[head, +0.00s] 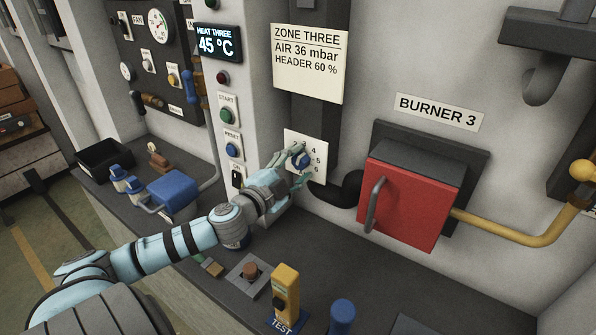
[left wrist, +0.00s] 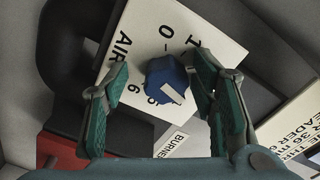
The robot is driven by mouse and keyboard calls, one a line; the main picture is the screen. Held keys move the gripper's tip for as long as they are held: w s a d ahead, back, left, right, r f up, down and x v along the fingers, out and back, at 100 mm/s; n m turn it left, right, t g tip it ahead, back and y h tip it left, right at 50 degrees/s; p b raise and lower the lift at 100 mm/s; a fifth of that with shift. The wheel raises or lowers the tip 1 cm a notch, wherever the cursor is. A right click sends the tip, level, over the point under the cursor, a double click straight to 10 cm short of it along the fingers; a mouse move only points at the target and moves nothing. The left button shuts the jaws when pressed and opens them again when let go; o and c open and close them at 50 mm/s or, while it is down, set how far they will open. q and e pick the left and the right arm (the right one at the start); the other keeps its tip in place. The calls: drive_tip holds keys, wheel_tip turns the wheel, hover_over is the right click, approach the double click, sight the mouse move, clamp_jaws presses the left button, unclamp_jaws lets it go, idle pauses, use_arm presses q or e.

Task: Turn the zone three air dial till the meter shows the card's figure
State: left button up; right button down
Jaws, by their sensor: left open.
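The zone three air dial, a blue knob (left wrist: 166,78), has a pale pointer line aimed to the lower right in the left wrist view. It sits on a white plate (left wrist: 200,35) marked AIR, with 0, 1, 5 and 6 readable and some figures hidden. My left gripper (left wrist: 160,72) is open, with one finger on each side of the knob; I cannot tell whether they touch it. In the head view my left gripper (head: 301,160) partly covers the knob and plate. The card (head: 308,62) reads ZONE THREE, AIR 36 mbar, HEADER 60 %. My right gripper is out of view.
A display (head: 218,44) reads HEAT THREE 45 °C. A round gauge (head: 158,26) is at upper left, too small to read. A red burner box (head: 410,200) with a handle stands right of the plate. START (head: 227,115) and RESET (head: 231,149) buttons are left of it.

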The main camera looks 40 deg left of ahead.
use_arm(q)
drive_tip(key=shift+s+r, duration=0.3)
drive_tip(key=shift+s, duration=0.15)
drive_tip(key=shift+a, duration=0.1)
drive_tip(key=c, duration=0.4)
drive_tip(key=shift+w, duration=0.25)
drive_tip(key=c, duration=0.7)
drive_tip(key=shift+m+p, duration=0.4)
drive_tip(key=shift+p, duration=0.1)
drive_tip(key=shift+c, duration=0.2)
drive_tip(key=shift+m, duration=0.3)
drive_tip(key=shift+f, duration=0.1)
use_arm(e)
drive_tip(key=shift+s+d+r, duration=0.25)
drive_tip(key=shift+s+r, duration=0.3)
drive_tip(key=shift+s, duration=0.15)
use_arm(q)
drive_tip(key=o, duration=1.1)
drive_tip(key=shift+o, duration=0.2)
